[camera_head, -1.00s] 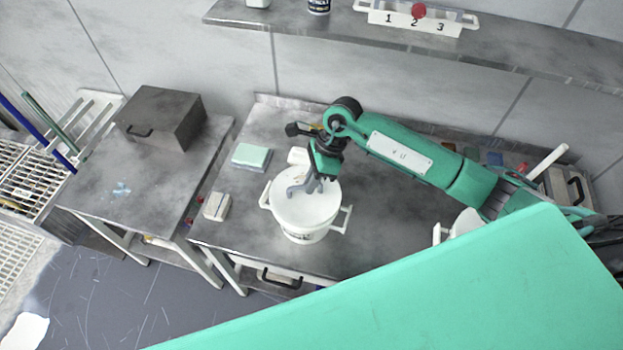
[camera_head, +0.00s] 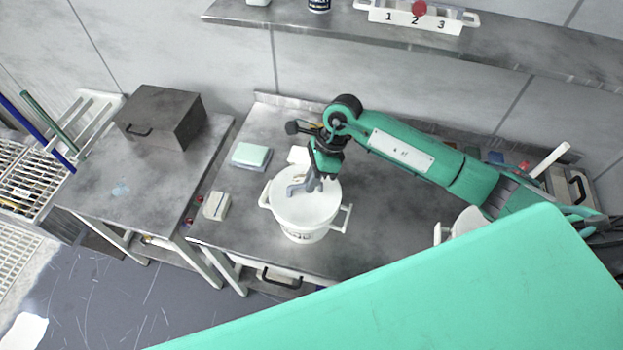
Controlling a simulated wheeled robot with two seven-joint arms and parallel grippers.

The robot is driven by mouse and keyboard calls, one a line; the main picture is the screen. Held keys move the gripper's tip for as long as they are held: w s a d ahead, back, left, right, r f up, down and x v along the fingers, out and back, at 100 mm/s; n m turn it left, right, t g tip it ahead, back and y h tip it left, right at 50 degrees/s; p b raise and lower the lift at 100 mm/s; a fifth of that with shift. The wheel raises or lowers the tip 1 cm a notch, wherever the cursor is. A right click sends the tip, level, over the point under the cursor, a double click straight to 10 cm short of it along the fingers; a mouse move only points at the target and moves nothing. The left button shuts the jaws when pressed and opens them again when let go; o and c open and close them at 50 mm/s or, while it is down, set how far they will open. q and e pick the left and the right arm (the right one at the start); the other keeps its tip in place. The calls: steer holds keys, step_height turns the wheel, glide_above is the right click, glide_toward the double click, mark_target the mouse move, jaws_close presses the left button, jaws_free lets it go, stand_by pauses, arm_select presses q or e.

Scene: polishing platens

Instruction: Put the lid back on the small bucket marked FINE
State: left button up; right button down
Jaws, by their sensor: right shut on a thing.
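A white bucket (camera_head: 299,228) with side handles stands on the grey workbench (camera_head: 390,225). Dark lettering shows on its front, too small to read. A white round lid (camera_head: 317,210) shows at the bucket's top. My right gripper (camera_head: 300,190) reaches in from the right and points down over the lid's middle. Its grey fingers are shut on the lid, with the gripped part hidden by them. The lid lies at the rim; I cannot tell whether it is fully seated. My left gripper is not in view.
A pale green-topped block (camera_head: 251,155) and a small white block (camera_head: 216,206) lie left of the bucket. Another white container (camera_head: 467,222) stands to the right, partly hidden. A dark box (camera_head: 160,117) sits on the left table. A shelf (camera_head: 340,29) runs along the back wall.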

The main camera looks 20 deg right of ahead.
steer(key=shift+f+b, duration=0.2)
steer(key=shift+b, duration=1.05)
stand_by(1.6)
stand_by(0.3)
steer(key=c, duration=0.9)
jaws_free()
steer(key=shift+r, duration=0.1)
steer(key=shift+r+p, duration=1.3)
steer(key=shift+r, duration=2.15)
jaws_close()
